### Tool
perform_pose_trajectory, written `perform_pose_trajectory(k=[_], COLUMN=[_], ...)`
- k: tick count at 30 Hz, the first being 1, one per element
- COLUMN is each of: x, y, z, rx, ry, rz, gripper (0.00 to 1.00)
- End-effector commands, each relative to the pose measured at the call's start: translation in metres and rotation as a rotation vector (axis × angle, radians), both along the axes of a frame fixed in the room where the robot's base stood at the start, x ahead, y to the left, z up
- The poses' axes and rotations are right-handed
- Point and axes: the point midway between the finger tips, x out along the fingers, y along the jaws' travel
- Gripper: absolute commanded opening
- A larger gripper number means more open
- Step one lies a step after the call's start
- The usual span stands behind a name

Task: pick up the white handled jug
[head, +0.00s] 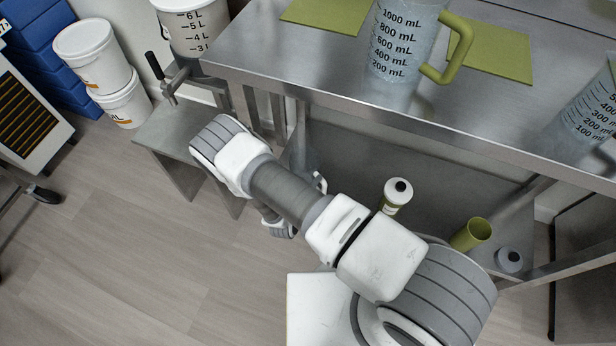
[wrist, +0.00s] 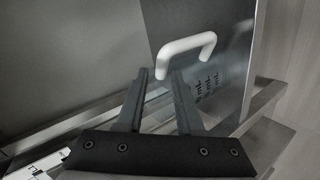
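In the wrist view, the white handle of the jug (wrist: 187,50) arches just beyond my fingertips. The jug's clear body with dark mL marks (wrist: 206,86) shows below the handle, partly behind the right finger. In the head view, my arm covers the gripper and most of the jug. A small white curved piece (head: 320,182) beside my arm may be its handle.
A clear jug with a green handle (head: 400,40) stands on the steel table (head: 290,60), near green mats (head: 495,50). Another measuring jug (head: 588,110) is at right. The lower shelf holds a white-capped bottle (head: 396,194), a green cup (head: 471,234) and a grey round item (head: 509,260).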

Motion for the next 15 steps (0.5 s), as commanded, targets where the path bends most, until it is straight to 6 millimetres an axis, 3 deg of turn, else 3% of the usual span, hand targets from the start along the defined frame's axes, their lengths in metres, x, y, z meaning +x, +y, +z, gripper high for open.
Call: perform_pose_trajectory(k=[3, 10, 15], x=[0.016, 0.029, 0.043], y=[-0.008, -0.014, -0.022], z=[-0.014, -0.021, -0.037], rx=[0.000, 0.000, -0.001], ry=[-0.001, 0.001, -0.001], rz=[-0.001, 0.001, 0.000], gripper=[0.36, 0.36, 0.36])
